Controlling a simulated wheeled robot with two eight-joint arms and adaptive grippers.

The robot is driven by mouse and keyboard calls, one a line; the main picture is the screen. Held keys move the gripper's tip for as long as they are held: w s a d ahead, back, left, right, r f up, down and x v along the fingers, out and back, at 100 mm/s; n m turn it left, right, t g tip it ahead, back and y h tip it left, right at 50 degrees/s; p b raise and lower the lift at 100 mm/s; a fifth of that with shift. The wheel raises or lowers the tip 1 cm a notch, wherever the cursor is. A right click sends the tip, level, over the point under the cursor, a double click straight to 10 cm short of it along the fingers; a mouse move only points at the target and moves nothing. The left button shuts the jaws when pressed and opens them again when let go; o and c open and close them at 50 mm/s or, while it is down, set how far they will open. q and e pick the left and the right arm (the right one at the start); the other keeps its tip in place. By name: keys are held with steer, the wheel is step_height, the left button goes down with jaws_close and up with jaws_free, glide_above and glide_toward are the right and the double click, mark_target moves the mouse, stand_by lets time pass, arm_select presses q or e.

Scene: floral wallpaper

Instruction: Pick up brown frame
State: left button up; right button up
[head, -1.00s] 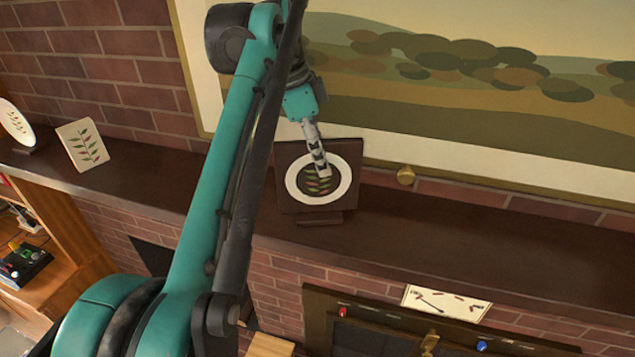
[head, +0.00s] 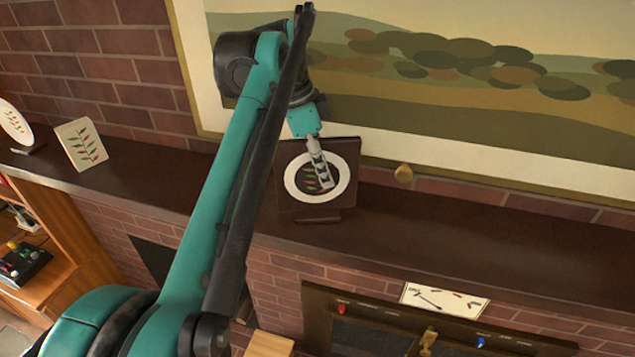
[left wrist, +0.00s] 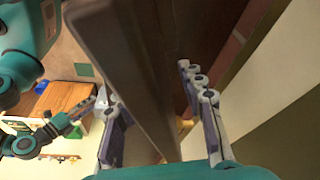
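The brown frame (head: 345,207), a dark square panel with a white ring and a leaf picture, stands on the mantel against the wall. My left gripper (head: 325,180) reaches down in front of it and covers part of the picture. In the left wrist view the frame (left wrist: 122,60) appears edge-on as a dark panel. The left gripper's fingers (left wrist: 144,80) are apart, one on each side of the panel, with gaps showing. In the left wrist view my right gripper (left wrist: 88,112) is small at the left; its finger state is unclear.
The dark mantel (head: 450,230) is clear to the right of the frame. A cream leaf card (head: 82,144) and a round white plate (head: 14,122) stand at its left.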

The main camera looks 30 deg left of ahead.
arm_select(q)
steer(key=shift+s+a, duration=0.1)
jaws_close()
steer(key=shift+r, duration=0.1)
